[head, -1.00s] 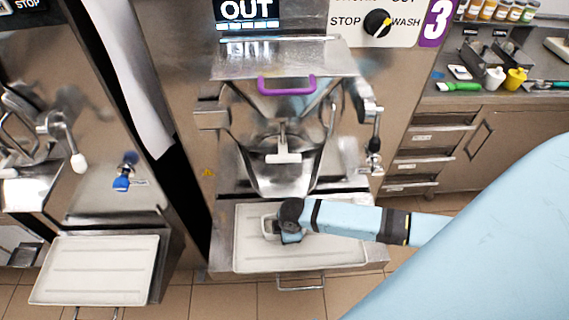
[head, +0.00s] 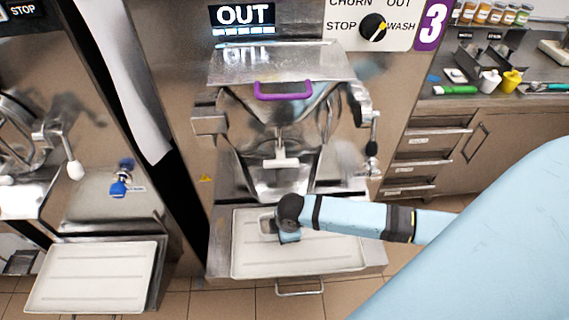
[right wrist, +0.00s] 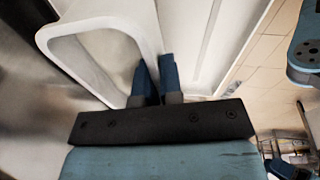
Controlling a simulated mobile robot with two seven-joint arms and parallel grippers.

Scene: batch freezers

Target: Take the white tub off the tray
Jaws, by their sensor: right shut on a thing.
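The white tub (head: 265,226) sits at the left part of the white tray (head: 325,262) under the middle machine, partly hidden by my right gripper. In the right wrist view, its pale open rim (right wrist: 95,24) is at upper left. My right gripper (head: 284,236) reaches in from the right, at the tub's right side. In the right wrist view, its blue fingers (right wrist: 155,82) are close together on the tub's wall. I cannot tell whether the tub's base touches the tray.
The machine's steel outlet (head: 278,180) hangs just above and behind the tub. A second white tray (head: 92,277) lies at lower left, empty. Drawers (head: 425,165) and a counter with a yellow jug (head: 511,80) stand at right.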

